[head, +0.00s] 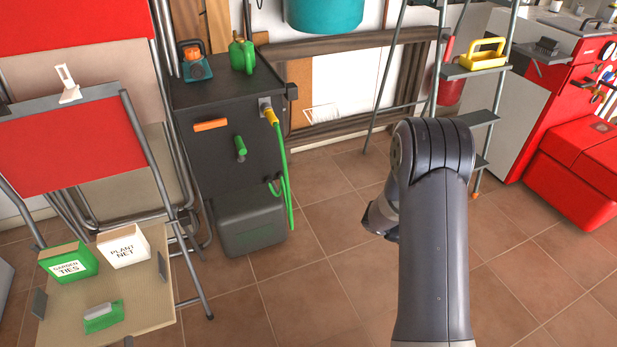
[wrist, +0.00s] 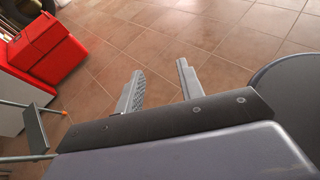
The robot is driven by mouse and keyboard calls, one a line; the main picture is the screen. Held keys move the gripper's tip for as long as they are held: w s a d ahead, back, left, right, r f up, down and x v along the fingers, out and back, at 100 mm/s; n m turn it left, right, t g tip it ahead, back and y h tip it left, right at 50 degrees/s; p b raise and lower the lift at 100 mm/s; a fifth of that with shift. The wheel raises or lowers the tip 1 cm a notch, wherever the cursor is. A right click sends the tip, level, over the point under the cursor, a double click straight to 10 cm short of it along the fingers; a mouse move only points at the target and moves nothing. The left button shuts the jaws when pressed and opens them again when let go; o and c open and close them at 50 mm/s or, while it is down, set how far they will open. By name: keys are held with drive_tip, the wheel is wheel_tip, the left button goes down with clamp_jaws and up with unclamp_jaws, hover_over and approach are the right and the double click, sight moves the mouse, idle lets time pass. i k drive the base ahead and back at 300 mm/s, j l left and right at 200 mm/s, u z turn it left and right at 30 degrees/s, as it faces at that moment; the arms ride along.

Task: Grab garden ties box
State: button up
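The garden ties box (head: 68,262) is a green box with a white label. It stands on a light wooden board at the lower left of the head view, just left of the white plant net box (head: 123,247). My gripper (wrist: 160,85) shows in the wrist view with its two fingers apart and only floor between them. In the head view my arm hides most of the gripper, which is over the floor, well to the right of the garden ties box. The garden ties box is not in the wrist view.
The wooden board (head: 150,312) also holds a green-and-grey item (head: 103,316). Folding chairs with red backs (head: 72,145) stand behind it. A dark cabinet (head: 225,135) with a green hose stands in the middle. A stepladder (head: 470,118) and red boiler (head: 575,165) are at right. Tiled floor between is clear.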

sight(67, 262)
drive_tip(key=j+u, duration=0.2)
drive_tip(key=j, duration=0.2)
drive_tip(key=j+u, duration=0.2)
drive_tip(key=j, duration=0.25)
drive_tip(key=i+j+u, duration=0.1)
drive_tip(key=j+u, duration=0.15)
drive_tip(key=j, duration=0.15)
drive_tip(key=j+u, duration=0.2)
drive_tip(key=j, duration=0.2)
drive_tip(key=i+j+u, duration=0.2)
drive_tip(key=j, duration=0.15)
drive_tip(key=i+j+u, duration=0.2)
drive_tip(key=j, duration=0.2)
drive_tip(key=i+j, duration=0.1)
drive_tip(key=j, duration=0.25)
drive_tip(key=i+j, duration=0.15)
drive_tip(key=j, duration=0.15)
drive_tip(key=i+j, duration=0.1)
drive_tip(key=j, duration=0.25)
drive_tip(key=i+j, duration=0.15)
drive_tip(key=j, duration=0.15)
